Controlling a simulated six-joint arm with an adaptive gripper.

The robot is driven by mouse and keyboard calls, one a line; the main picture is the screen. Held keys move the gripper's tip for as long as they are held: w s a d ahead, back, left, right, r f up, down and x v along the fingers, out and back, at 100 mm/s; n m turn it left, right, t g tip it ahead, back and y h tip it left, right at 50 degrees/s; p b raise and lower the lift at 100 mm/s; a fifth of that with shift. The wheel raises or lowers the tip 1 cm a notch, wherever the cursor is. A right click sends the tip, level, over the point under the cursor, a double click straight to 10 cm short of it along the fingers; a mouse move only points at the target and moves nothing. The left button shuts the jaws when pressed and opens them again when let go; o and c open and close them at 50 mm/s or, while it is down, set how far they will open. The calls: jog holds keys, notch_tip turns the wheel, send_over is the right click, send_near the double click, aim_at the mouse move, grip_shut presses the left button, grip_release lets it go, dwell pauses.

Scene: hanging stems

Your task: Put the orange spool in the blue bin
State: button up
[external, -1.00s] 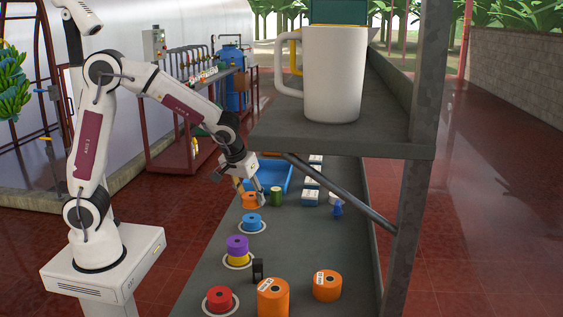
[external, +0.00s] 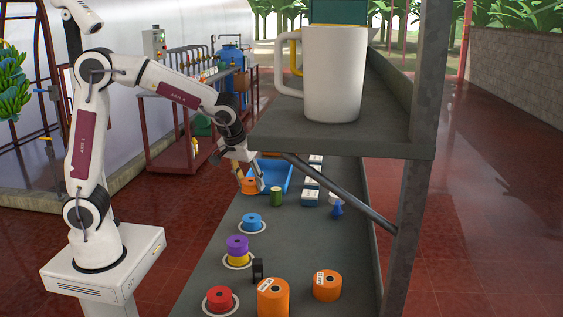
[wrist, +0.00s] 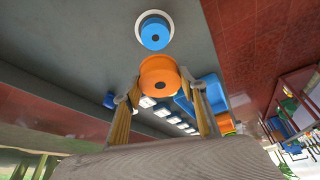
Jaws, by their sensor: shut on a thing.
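The orange spool (external: 249,186) is held between the fingers of my gripper (external: 248,178), raised a little above the bench beside the near left of the blue bin. In the wrist view the orange spool (wrist: 159,72) sits between the two fingertips of my gripper (wrist: 166,98). The blue bin (external: 284,174) lies on the bench just behind and to the right of the spool. It also shows in the wrist view (wrist: 211,91), partly hidden behind the right finger. The inside of the bin is partly hidden by the arm and shelf.
A green spool (external: 276,197) stands close to the bin's near side. A blue spool (external: 251,222), a purple one on yellow (external: 237,246) and a red one (external: 219,299) stand nearer. A raised shelf (external: 340,142) with a white mug (external: 333,75) overhangs the bench's right side.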

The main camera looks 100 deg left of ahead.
aim_at(249, 179)
dwell(0.3)
jog(key=shift+s+a+f, duration=0.15)
jog(key=shift+s+a, duration=0.15)
jog(key=shift+a, duration=0.2)
jog(key=a+f+n, duration=0.2)
jog(key=a, duration=2.6)
jog(key=shift+g+y, duration=0.3)
jog(key=shift+g, duration=0.1)
jog(key=shift+f, duration=2.55)
